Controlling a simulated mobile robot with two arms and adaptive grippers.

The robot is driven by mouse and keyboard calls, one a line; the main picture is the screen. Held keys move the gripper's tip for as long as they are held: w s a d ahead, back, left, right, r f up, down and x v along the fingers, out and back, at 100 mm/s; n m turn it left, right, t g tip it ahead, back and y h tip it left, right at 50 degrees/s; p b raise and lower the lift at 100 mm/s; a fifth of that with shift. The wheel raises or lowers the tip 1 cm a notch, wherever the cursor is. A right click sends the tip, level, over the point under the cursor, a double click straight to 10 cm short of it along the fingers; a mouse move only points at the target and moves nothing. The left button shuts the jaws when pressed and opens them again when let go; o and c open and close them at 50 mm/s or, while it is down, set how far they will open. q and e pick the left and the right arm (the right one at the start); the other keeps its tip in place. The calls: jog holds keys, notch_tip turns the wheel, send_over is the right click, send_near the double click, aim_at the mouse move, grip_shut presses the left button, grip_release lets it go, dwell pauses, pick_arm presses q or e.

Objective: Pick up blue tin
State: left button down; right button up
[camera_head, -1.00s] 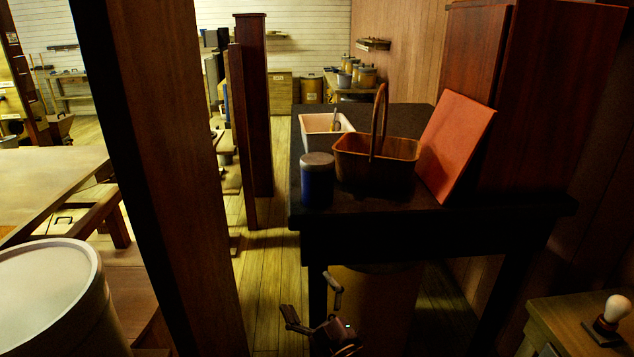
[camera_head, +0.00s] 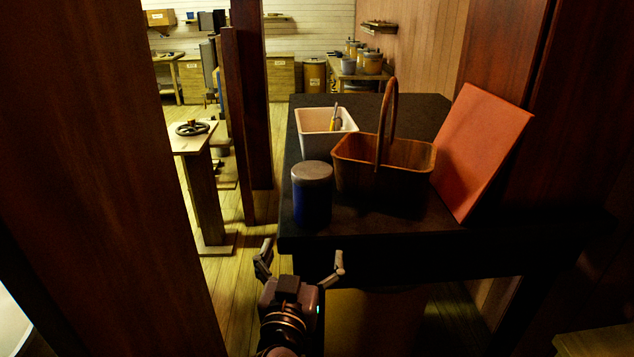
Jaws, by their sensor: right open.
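The blue tin (camera_head: 312,200) is a dark blue cylinder with a grey-brown lid. It stands upright near the front left corner of the dark table (camera_head: 400,225). My right gripper (camera_head: 302,262) is open and empty. In the picture it shows just below the tin, at the table's front edge, with its fingers spread and pointing toward the table. The gripper and the tin are apart. My left gripper is not in view.
A wooden basket (camera_head: 365,170) with a tall handle stands right behind the tin. A white bin (camera_head: 313,143) holding a yellow-handled tool is behind. An orange-red board (camera_head: 482,150) leans at the right. A thick dark post (camera_head: 100,180) fills the left side.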

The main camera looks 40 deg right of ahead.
aim_at(312, 213)
jog(key=x, duration=0.8)
jog(key=shift+r, duration=0.2)
jog(key=x, duration=0.2)
jog(key=shift+w+d, duration=0.2)
jog(key=shift+w, duration=0.15)
jog(key=shift+w+d, duration=0.3)
jog(key=shift+w, duration=0.1)
jog(key=shift+w+d+f, duration=0.1)
jog(key=shift+w+d, duration=0.1)
jog(key=shift+w, duration=0.05)
jog(key=x, duration=0.3)
jog(key=shift+w+f, duration=0.25)
jog(key=shift+w, duration=0.2)
jog(key=shift+w+d, duration=0.35)
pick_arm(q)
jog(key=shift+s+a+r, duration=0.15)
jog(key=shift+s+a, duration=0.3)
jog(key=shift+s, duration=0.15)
